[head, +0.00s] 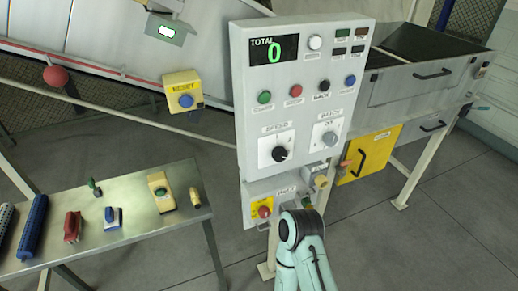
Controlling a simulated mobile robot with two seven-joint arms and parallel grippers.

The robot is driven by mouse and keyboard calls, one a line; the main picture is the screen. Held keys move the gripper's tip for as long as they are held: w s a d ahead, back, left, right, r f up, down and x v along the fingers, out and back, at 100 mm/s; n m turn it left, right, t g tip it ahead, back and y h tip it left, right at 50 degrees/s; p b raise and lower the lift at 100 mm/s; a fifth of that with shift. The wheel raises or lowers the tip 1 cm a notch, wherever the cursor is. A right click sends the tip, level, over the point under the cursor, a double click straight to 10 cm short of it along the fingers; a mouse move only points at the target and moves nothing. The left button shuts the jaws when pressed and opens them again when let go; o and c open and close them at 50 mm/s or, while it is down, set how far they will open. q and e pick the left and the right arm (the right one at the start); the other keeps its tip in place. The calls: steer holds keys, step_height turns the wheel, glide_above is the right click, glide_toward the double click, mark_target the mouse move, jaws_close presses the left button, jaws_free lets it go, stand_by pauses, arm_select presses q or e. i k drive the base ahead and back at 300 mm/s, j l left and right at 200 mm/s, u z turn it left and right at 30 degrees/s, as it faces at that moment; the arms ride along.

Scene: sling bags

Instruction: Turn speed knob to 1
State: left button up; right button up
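The speed knob (281,153) is a round black knob on a white square plate labelled SPEED, at the lower left of the grey control panel (251,105). A small light mark shows on the knob, but the scale numbers are too small to read. The panel's green display (275,50) reads TOTAL 0. One of my arms, teal with a black joint, rises from the bottom edge below the panel, apart from the knob. I cannot make out a gripper on it. No other arm of mine shows.
A grey knob (329,139) sits right of the speed knob, with several coloured buttons above. A lower box with a red button (264,211) is partly hidden by my arm. A metal table (130,225) with tools stands left.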

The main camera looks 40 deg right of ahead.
mark_target(280, 154)
steer(key=l+u, duration=0.3)
steer(key=k+l+u, duration=0.15)
steer(key=l+u, duration=0.15)
steer(key=l, duration=0.15)
steer(key=k+l, duration=0.1)
steer(key=l, duration=0.6)
steer(key=k+l, duration=0.15)
steer(key=l, duration=0.2)
